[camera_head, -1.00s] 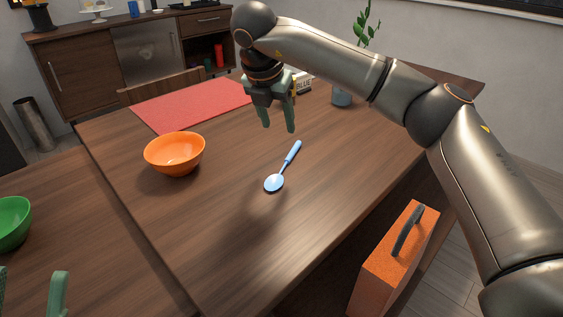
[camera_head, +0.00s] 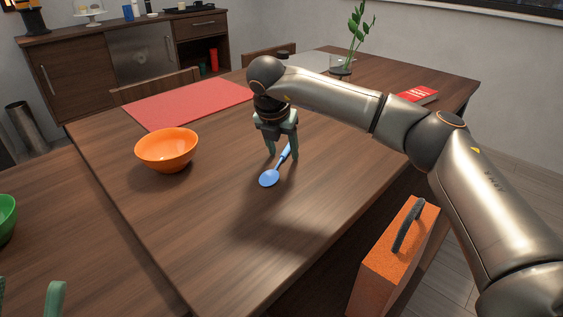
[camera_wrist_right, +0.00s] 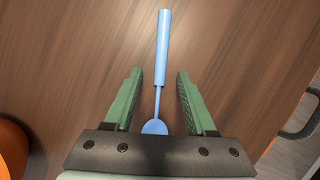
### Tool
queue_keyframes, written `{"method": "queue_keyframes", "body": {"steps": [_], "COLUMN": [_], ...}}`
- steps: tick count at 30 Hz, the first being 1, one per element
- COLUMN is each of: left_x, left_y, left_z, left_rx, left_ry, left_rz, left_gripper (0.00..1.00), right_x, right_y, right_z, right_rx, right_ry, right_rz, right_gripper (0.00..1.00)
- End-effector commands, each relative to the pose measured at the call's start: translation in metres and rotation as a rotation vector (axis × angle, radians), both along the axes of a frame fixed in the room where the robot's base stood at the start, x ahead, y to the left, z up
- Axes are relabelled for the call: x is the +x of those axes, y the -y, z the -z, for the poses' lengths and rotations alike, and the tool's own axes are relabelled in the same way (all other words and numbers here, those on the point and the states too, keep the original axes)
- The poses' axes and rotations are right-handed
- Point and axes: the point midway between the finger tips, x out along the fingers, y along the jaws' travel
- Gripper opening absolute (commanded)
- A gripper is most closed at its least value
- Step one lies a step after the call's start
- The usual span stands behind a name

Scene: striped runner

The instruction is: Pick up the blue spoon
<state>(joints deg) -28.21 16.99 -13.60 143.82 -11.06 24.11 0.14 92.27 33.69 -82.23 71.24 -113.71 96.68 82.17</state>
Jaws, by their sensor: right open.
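The blue spoon (camera_head: 270,178) lies on the wooden table (camera_head: 215,225), its bowl toward me and its handle pointing away to the upper right. My right gripper (camera_head: 283,157) is open just over the handle, with one finger on each side of it in the picture. In the right wrist view the spoon (camera_wrist_right: 162,60) runs between the two spread green fingers (camera_wrist_right: 158,90), touching neither. Part of the spoon's bowl is hidden there by the gripper body. A green tip of my left gripper (camera_head: 56,299) shows at the lower left edge; most of it is cut off.
An orange bowl (camera_head: 167,149) stands left of the spoon. A red placemat (camera_head: 190,103) lies behind it. A red book (camera_head: 417,95) and a plant in a glass (camera_head: 341,66) are farther back. An orange case (camera_head: 385,270) stands beside the table's right edge. A green bowl (camera_head: 6,217) is far left.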

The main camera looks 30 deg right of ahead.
Motion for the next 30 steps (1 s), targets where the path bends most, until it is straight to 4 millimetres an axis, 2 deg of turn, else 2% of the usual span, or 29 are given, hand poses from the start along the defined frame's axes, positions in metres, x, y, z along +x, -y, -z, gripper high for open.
{"method": "queue_keyframes", "body": {"steps": [3,18,30], "left_x": [-0.0001,0.0001,0.0003], "left_y": [0.0004,0.0003,-0.0003], "left_z": [-0.0005,-0.0003,-0.0004], "left_rx": [0.002,0.005,0.006], "left_ry": [0.000,0.000,0.001], "left_rz": [0.001,0.000,-0.002], "left_gripper": [0.50,0.50,0.50], "right_x": [0.0000,-0.0001,-0.0001], "right_y": [0.0001,-0.0002,-0.0004], "right_z": [-0.0009,-0.0011,-0.0013], "right_rx": [0.000,0.000,0.000], "right_ry": [0.000,0.000,0.000], "right_rz": [0.001,0.001,0.001], "right_gripper": [0.55,0.00,0.00]}}
